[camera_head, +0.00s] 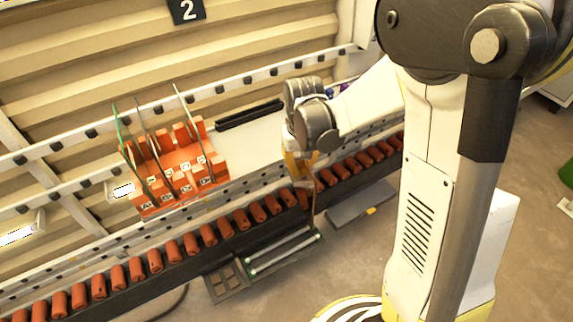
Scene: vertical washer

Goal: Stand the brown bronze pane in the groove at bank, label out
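My gripper (302,165) is at the front edge of the white shelf, right of the orange rack, and points down. A thin brown upright sheet (313,200), seen nearly edge-on, hangs below its fingers in front of the roller row; it looks like the brown bronze pane, held by the gripper. The fingertips are small and partly hidden, and no label on the pane is readable. The orange grooved rack (168,208) stands on the shelf at left, with small white letter labels along its front. Thin panes stand in it: a green-edged one (122,140) at left and others to the right.
A row of orange rollers (170,250) runs along the shelf's front. A black bar (250,115) lies behind the bare white shelf (252,138) between rack and gripper. A dark tray (227,281) and a glass-edged frame (284,252) sit low in front. A white rail (235,85) runs behind.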

